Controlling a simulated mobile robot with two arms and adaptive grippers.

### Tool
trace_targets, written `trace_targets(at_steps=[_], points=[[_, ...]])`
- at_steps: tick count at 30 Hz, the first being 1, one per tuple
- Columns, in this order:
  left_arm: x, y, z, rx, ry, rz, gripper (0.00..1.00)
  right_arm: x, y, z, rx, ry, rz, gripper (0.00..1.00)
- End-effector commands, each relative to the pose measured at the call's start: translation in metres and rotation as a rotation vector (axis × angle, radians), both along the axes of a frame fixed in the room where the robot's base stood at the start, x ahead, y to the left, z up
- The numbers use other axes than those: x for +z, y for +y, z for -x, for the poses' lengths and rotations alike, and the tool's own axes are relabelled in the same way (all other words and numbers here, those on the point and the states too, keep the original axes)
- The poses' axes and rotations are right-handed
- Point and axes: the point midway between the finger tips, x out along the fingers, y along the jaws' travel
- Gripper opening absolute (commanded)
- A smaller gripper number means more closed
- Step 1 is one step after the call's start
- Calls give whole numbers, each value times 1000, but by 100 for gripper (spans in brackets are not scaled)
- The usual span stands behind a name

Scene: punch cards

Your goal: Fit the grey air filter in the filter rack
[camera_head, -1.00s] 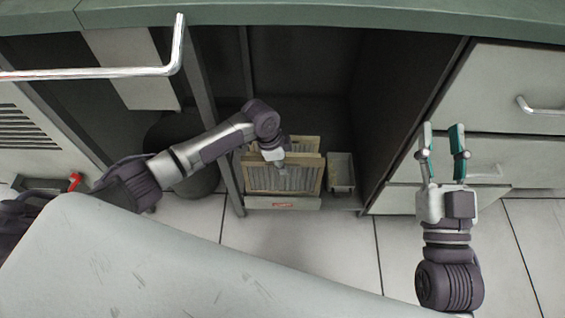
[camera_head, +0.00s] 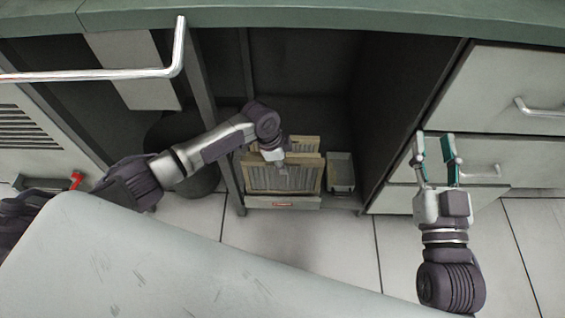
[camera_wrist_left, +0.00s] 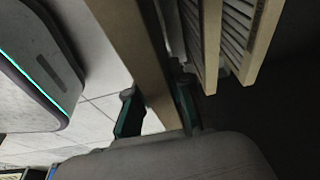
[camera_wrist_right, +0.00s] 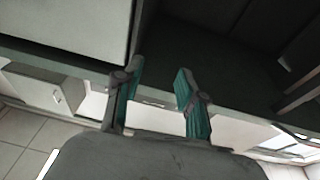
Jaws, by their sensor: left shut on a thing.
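A framed air filter (camera_head: 290,180) with grey pleats and a tan border stands upright in the low filter rack (camera_head: 255,202), seen in the head view. My left gripper (camera_head: 275,163) is at its top edge. In the left wrist view its fingers (camera_wrist_left: 158,108) are shut on the tan frame edge (camera_wrist_left: 140,60), one on each side. Whether the filter is fully seated cannot be told. Two more tan-framed filters (camera_wrist_left: 205,45) stand beside it in that view; one shows behind it in the head view (camera_head: 303,145). My right gripper (camera_head: 434,140) is open and empty, in front of the drawers.
A small grey bin (camera_head: 340,172) stands right of the rack inside the dark cabinet. Drawers with handles (camera_head: 540,108) are at the right. A green worktop (camera_head: 300,14) edges the top. A metal rod handle (camera_head: 100,74) reaches in from the left. A pale surface (camera_head: 150,250) fills the lower left.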

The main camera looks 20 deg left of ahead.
Motion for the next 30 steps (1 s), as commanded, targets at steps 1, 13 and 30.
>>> trace_targets(at_steps=[1, 13, 30], points=[[0, 0, 0, 0, 0, 1, 0, 0, 0, 0, 0, -1, 0, 40], [0, 0, 0, 0, 0, 1, 0, 1, 0, 0, 0, -5, 0, 40], [1, 0, 0, 0, 0, 1, 0, -9, -1, -2, -3, 57, 17, 40]])
